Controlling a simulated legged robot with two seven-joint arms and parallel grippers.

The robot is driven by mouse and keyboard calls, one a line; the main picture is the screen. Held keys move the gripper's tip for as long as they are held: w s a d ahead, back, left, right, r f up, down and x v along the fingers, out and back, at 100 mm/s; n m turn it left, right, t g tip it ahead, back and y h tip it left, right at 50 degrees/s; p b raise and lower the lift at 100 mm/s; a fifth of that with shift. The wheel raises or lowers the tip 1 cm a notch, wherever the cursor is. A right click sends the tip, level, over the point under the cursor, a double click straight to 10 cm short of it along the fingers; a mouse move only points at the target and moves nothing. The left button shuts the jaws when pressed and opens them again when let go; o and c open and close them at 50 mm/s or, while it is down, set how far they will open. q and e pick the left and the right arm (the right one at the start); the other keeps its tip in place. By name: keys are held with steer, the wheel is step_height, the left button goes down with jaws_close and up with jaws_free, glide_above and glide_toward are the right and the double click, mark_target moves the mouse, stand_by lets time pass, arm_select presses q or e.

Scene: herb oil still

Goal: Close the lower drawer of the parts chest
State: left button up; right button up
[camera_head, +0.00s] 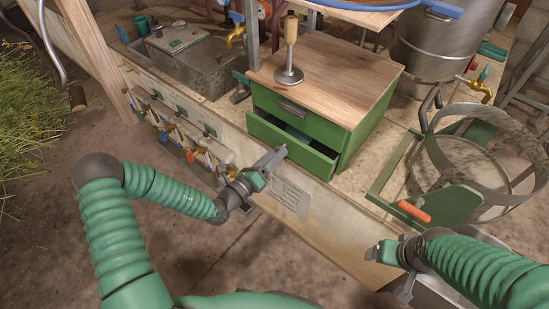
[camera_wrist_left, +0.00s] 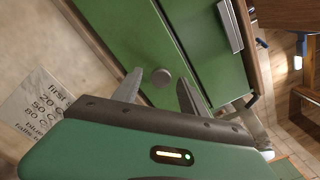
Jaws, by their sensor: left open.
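The parts chest (camera_head: 340,107) is a green cabinet with a wooden top, standing on the bench. Its lower drawer (camera_head: 306,158) is pulled out partway, and its open inside shows from above. The upper drawer is flush, with a metal handle (camera_head: 294,108). My left gripper (camera_head: 268,162) is in front of the lower drawer's front, near its middle. In the left wrist view, the open fingers (camera_wrist_left: 160,90) point at the green drawer front (camera_wrist_left: 128,42), with a round grey knob (camera_wrist_left: 161,78) between their tips. Contact cannot be told. My right gripper (camera_head: 393,268) is at the lower right, away from the chest.
A tool with a wooden handle and round metal base (camera_head: 289,62) stands on the chest top. A green frame with an orange handle (camera_head: 414,211) and a metal basket is right of the chest. A metal box (camera_head: 190,65) is left. A paper label (camera_head: 288,196) is on the bench front.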

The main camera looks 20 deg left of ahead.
arm_select(q)
steer(key=shift+w+d, duration=0.1)
steer(key=shift+w, duration=0.1)
jaws_close()
stand_by(1.3)
